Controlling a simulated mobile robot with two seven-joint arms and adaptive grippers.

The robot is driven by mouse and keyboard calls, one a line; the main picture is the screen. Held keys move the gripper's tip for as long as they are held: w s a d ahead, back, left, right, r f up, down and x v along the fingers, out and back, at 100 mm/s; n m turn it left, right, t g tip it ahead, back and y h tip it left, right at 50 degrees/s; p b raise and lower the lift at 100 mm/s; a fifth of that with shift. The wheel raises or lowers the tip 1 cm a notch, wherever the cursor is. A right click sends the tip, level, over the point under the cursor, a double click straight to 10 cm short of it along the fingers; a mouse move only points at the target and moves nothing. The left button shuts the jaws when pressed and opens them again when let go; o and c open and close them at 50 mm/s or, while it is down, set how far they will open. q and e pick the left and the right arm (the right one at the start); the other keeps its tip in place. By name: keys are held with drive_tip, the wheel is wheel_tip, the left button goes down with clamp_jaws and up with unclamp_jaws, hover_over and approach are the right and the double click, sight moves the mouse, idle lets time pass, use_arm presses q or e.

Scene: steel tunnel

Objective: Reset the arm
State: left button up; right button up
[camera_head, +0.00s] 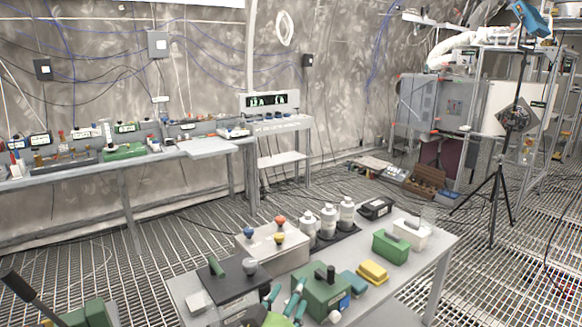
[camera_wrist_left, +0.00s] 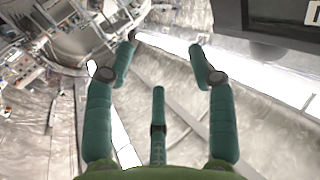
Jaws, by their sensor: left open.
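My left gripper (camera_head: 286,300) shows at the bottom middle of the head view, with a green body and teal fingers. It is in front of the near table (camera_head: 437,268) and hides part of its front edge. In the left wrist view its fingers (camera_wrist_left: 164,58) are spread apart with nothing between them. The gripper is open and empty. My right gripper is in neither view.
The near table bears a green box (camera_head: 320,292), a yellow block (camera_head: 373,271), white bottles (camera_head: 346,213) and a beige box with coloured knobs (camera_head: 272,247). A wall bench (camera_head: 125,180) stands left. A tripod (camera_head: 493,205) stands right on open grating.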

use_arm(q)
drive_tip(key=s+a+f+n+g+y, duration=0.15)
drive_tip(key=s+a+f+g, duration=0.25)
drive_tip(key=s+a+f, duration=0.4)
drive_tip(key=s+a+f+n+g+y, duration=0.1)
drive_tip(key=s+a+f+g+y, duration=0.2)
drive_tip(key=s+a+f, duration=0.45)
drive_tip(key=s+a+f+m+g+y, duration=0.1)
drive_tip(key=s+a+f+g, duration=0.2)
drive_tip(key=s, duration=0.5)
drive_tip(key=s+a+f+g+y, duration=0.1)
drive_tip(key=s+f+g, duration=0.3)
drive_tip(key=s, duration=0.4)
wheel_tip(320, 180, down, 26)
drive_tip(key=s+b, duration=0.2)
drive_tip(key=s+a+f+g+b, duration=0.1)
drive_tip(key=s+a+f+g, duration=0.1)
drive_tip(key=s+f, duration=1.2)
drive_tip(key=shift+s+a+f, duration=0.25)
drive_tip(key=shift+s+a, duration=0.15)
drive_tip(key=shift+s, duration=0.05)
